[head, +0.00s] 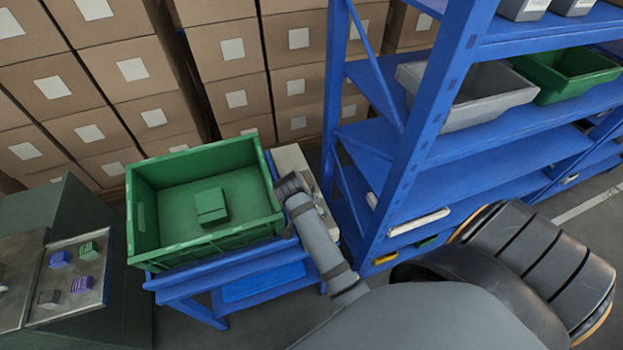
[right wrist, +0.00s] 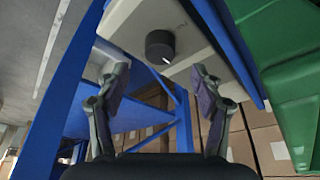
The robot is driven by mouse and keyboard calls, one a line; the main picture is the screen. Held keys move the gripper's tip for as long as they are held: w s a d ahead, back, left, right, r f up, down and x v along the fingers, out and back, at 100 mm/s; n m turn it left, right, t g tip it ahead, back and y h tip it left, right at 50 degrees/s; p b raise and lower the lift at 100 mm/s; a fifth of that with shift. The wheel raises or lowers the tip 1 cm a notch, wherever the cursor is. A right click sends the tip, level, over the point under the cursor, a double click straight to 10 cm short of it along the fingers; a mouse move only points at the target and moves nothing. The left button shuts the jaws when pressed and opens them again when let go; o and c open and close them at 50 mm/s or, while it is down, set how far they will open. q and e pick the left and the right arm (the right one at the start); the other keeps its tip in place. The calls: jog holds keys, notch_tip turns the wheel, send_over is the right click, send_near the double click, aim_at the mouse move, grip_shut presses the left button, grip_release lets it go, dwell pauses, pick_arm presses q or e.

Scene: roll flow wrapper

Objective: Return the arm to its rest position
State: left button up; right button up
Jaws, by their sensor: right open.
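My right arm enters the head view from the lower right and reaches up to the right side of the green crate (head: 265,222). Its dark wrist end is near the pale box (head: 292,160) beside the crate; the fingers cannot be made out there. In the right wrist view my right gripper (right wrist: 158,88) is open, its two fingers spread with nothing between them. Beyond the fingertips, a round dark knob (right wrist: 160,47) sits on a pale panel (right wrist: 143,22). The knob is apart from both fingers. My left gripper is not in view.
The crate, holding a green block (head: 211,205), stands on a blue stand (head: 262,283). A blue shelf rack (head: 440,95) with grey (head: 470,100) and green bins is close to the arm's right. Stacked cartons (head: 230,60) fill the back. A bench with small blocks (head: 62,258) is left.

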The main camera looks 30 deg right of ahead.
jog(key=shift+s+a+r, duration=0.1)
jog(key=shift+r, duration=0.3)
